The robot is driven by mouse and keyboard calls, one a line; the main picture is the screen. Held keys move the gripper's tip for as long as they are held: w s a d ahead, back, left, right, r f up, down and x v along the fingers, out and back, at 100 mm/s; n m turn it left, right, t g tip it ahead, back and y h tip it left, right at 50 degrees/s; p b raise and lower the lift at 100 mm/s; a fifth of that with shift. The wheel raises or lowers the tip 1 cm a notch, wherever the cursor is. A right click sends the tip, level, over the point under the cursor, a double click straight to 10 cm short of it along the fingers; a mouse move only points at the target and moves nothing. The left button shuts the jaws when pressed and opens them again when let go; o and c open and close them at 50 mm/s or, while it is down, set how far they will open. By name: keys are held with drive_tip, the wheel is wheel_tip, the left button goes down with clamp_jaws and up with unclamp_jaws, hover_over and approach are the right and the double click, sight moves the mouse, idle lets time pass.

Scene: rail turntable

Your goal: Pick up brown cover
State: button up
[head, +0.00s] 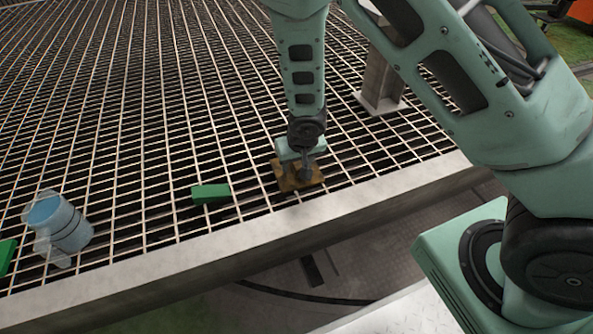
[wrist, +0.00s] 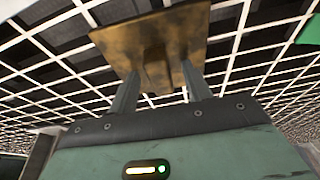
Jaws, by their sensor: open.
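The brown cover (head: 287,179) is a flat, rusty brown square plate lying on the metal grating near its front edge. In the wrist view the brown cover (wrist: 190,32) shows a raised block or handle in its middle. My gripper (head: 300,178) is directly over the cover, pointing down. In the wrist view my gripper's two fingers (wrist: 158,88) stand apart, one on each side of the raised block. I cannot tell whether either finger touches it. The fingers partly hide the cover in the head view.
A green block (head: 211,193) lies left of the cover on the grating (head: 130,130). A clear container with blue contents (head: 58,222) stands farther left, beside another green piece (head: 6,254). A metal post (head: 381,85) rises behind right. The grating's pale front edge (head: 240,240) runs close by.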

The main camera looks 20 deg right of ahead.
clamp_jaws()
drive_tip(key=shift+r, duration=0.1)
